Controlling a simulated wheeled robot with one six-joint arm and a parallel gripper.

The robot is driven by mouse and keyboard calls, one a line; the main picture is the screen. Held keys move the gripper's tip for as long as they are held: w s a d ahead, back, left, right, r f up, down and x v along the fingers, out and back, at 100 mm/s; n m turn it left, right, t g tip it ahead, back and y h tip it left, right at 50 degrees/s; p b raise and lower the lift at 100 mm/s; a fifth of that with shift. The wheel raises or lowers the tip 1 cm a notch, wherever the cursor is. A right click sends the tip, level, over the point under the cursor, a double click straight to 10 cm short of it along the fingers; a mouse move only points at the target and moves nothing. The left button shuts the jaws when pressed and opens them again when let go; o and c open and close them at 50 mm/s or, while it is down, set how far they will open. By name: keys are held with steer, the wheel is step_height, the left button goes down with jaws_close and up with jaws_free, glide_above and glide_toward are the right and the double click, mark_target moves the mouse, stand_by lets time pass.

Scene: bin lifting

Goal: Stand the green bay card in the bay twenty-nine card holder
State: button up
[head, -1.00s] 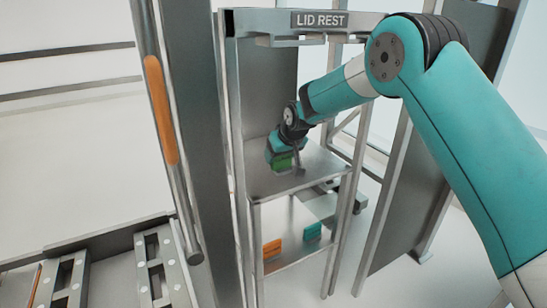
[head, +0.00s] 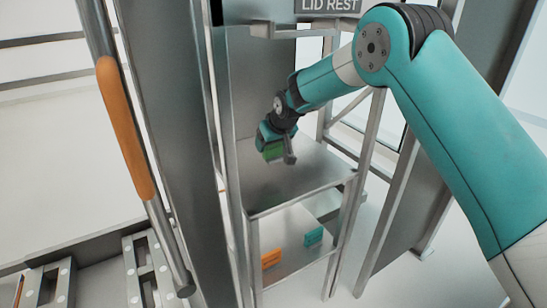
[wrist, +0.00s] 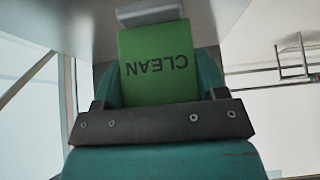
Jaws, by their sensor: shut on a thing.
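My gripper (head: 272,148) is shut on the green bay card (head: 274,152), over the upper grey shelf of the rack in the head view. In the wrist view the card (wrist: 158,65) sits between the teal fingers, with the word CLEAN upside down. A pale grey block (wrist: 150,12) lies just beyond the card's far end. I cannot tell whether it touches the card or whether it is the bay twenty-nine card holder. No bay number is readable in either view.
An orange card (head: 271,259) and a teal card (head: 314,236) stand on the lower shelf. Rack posts, a LID REST sign (head: 328,5) and a pole with an orange grip (head: 125,128) stand close by.

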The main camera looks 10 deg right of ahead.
mark_target(273, 155)
steer(key=shift+a+f, duration=0.2)
steer(key=shift+f, duration=0.8)
steer(key=shift+f+p, duration=0.35)
steer(key=shift+f, duration=1.5)
steer(key=shift+f, duration=0.1)
steer(key=o, duration=0.9)
steer(key=shift+o, duration=0.2)
